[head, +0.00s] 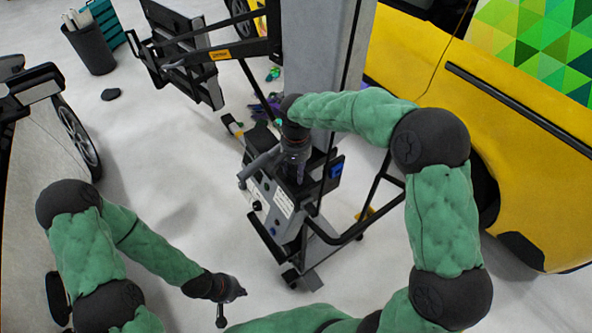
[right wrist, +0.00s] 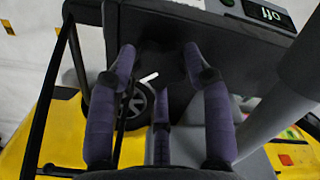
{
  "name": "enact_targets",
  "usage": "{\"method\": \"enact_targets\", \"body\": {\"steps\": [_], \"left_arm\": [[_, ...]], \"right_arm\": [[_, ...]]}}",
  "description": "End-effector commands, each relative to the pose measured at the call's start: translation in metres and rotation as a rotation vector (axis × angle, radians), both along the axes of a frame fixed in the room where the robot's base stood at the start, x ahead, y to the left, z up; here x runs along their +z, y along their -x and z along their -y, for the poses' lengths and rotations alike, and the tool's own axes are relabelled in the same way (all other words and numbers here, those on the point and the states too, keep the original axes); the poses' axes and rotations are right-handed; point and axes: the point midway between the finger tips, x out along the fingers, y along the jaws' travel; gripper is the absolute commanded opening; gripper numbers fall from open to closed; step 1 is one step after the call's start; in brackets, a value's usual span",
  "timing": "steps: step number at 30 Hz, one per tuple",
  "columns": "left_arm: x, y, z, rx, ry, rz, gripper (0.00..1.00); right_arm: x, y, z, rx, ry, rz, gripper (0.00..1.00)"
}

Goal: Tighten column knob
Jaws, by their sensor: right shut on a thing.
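The grey column (head: 330,60) stands upright on a wheeled black and grey base unit (head: 262,205). My right gripper (head: 297,172) reaches down at the column's lower front, above the base unit. In the right wrist view its purple-padded fingers (right wrist: 159,62) close around a dark part, which I take to be the column knob (right wrist: 168,75). The knob is hard to tell from the dark housing around it, and in the head view my gripper hides it. My left gripper (head: 232,303) is low, left of the base unit, open and empty.
A yellow car (head: 420,50) stands to the right of the column, and a car body (head: 30,210) is at the left. A dark bin (head: 90,45) stands at the upper left. A small display (right wrist: 268,14) reads "off".

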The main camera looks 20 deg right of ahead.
Motion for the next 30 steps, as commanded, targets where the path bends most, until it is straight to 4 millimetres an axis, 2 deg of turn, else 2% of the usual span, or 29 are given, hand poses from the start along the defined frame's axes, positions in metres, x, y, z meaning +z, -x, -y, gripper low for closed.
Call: {"method": "enact_targets", "body": {"steps": [18, 30], "left_arm": [[-0.015, 0.000, 0.000, 0.000, 0.000, 0.000, 0.00], [-0.019, 0.000, 0.000, 0.000, 0.000, 0.000, 0.00]], "right_arm": [[-0.001, 0.000, 0.000, -0.558, 0.000, 0.000, 0.17], [-0.001, 0.000, 0.000, -0.762, 0.001, 0.000, 0.17]]}}
